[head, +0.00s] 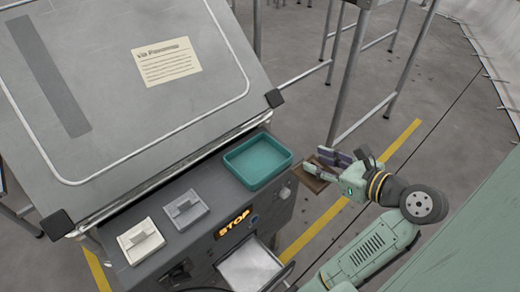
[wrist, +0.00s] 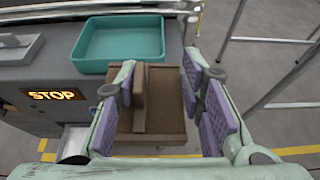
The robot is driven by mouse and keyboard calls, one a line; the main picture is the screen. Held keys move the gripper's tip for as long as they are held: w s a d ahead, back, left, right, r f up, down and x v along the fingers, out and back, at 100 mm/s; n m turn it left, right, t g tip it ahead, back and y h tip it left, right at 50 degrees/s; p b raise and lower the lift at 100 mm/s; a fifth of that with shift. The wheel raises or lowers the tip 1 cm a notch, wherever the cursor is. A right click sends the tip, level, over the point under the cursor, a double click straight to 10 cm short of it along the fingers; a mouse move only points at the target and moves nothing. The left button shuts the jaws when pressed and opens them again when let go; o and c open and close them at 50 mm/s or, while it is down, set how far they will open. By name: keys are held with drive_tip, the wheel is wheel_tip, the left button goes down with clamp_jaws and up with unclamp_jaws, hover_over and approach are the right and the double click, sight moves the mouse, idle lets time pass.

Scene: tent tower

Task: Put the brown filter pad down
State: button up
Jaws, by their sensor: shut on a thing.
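The brown filter pad (wrist: 165,97) is a flat brown piece with a raised brown grip (wrist: 139,88) on top. My gripper (wrist: 165,92), with purple finger pads, is around it and shut on it. In the head view my gripper (head: 328,160) is to the right of the teal tray, beyond the machine's edge, and the brown pad (head: 311,180) shows partly below the fingers. The pad is held in the air over the floor side of the machine. The fingers hide parts of it.
An empty teal tray (head: 257,161) sits on the grey machine's top. Two switch-like blocks, grey (head: 186,208) and white (head: 140,241), stand to its left. A lit STOP sign (head: 235,224) is on the front, above an open drawer (head: 250,267). Metal frame legs (head: 350,75) stand behind.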

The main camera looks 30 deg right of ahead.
drive_tip(key=shift+w, duration=0.35)
drive_tip(key=w+a, duration=0.2)
drive_tip(key=w, duration=0.2)
drive_tip(key=w+a+f, duration=0.1)
drive_tip(key=w+a, duration=0.1)
drive_tip(key=w, duration=0.3)
drive_tip(key=w+a+p, duration=0.1)
drive_tip(key=w+a, duration=0.1)
drive_tip(key=w, duration=0.2)
drive_tip(key=shift+w+a+f, duration=0.15)
drive_tip(key=shift+w+a, duration=0.2)
drive_tip(key=shift+a, duration=0.05)
drive_tip(key=shift+w+f, duration=0.1)
drive_tip(key=shift+f, duration=1.7)
drive_tip(key=shift+f, duration=0.1)
drive_tip(key=o, duration=1.1)
drive_tip(key=shift+o, duration=0.2)
drive_tip(key=v, duration=1.2)
